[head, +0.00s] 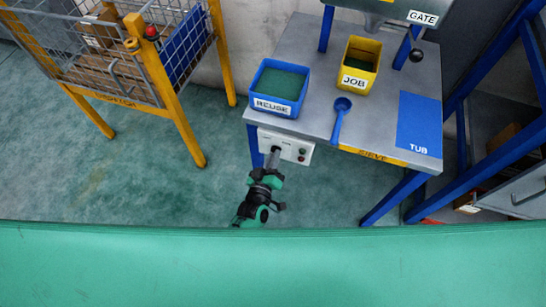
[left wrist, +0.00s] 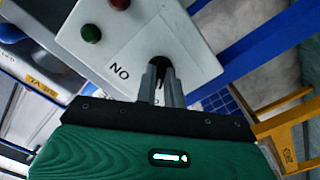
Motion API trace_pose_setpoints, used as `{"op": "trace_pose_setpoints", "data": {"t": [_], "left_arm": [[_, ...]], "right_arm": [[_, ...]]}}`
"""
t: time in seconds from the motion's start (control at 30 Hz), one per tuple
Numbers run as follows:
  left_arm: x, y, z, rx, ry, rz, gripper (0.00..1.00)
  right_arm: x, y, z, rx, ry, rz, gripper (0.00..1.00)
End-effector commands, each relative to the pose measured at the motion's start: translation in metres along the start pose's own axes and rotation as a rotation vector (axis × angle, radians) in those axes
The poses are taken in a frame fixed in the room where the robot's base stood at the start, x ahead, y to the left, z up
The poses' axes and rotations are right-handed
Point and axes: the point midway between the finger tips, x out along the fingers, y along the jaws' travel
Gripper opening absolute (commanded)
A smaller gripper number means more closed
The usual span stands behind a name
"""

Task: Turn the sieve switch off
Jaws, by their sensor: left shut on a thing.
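The white switch box (head: 289,152) hangs below the front edge of the sieve table. In the left wrist view the same box (left wrist: 180,38) fills the top, with lettering that shows as "NO" near my fingers. My left gripper (head: 274,154) reaches up to the left part of the box. In the left wrist view its two fingers (left wrist: 160,82) are shut on the dark switch (left wrist: 156,66). The fingers hide most of the switch, so I cannot tell its position. My right gripper is in neither view.
The sieve table (head: 310,60) bears a blue REUSE bin (head: 277,107), a yellow JOB bin (head: 347,83), a blue scoop (head: 338,122) and a blue TUB mat (head: 419,120). A yellow-framed cage (head: 186,130) stands at the left. The floor between is clear.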

Motion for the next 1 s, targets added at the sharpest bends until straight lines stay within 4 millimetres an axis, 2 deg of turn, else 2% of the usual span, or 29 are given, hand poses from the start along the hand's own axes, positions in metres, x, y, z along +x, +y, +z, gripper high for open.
{"op": "trace_pose_setpoints", "data": {"t": [0.13,0.17,0.27,0.53,0.67,0.77,1.0], "left_arm": [[-0.001,-0.001,0.002,0.002,-0.003,-0.002,0.00],[-0.001,-0.001,0.002,0.002,-0.003,-0.002,0.12],[-0.001,-0.001,0.001,0.001,-0.003,-0.002,0.32],[-0.001,0.000,0.001,0.000,-0.001,-0.001,0.32],[-0.007,-0.001,0.001,-0.001,-0.002,-0.001,0.32],[-0.019,-0.001,0.001,-0.001,-0.003,-0.002,0.32],[-0.070,-0.002,0.002,-0.001,-0.005,-0.003,0.32]], "right_arm": [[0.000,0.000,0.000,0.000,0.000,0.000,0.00],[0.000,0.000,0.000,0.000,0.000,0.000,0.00],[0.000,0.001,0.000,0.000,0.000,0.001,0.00],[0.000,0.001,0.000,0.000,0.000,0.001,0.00],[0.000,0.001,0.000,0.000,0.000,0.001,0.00],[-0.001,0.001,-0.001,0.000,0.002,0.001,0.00],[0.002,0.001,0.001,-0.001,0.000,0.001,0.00]]}}
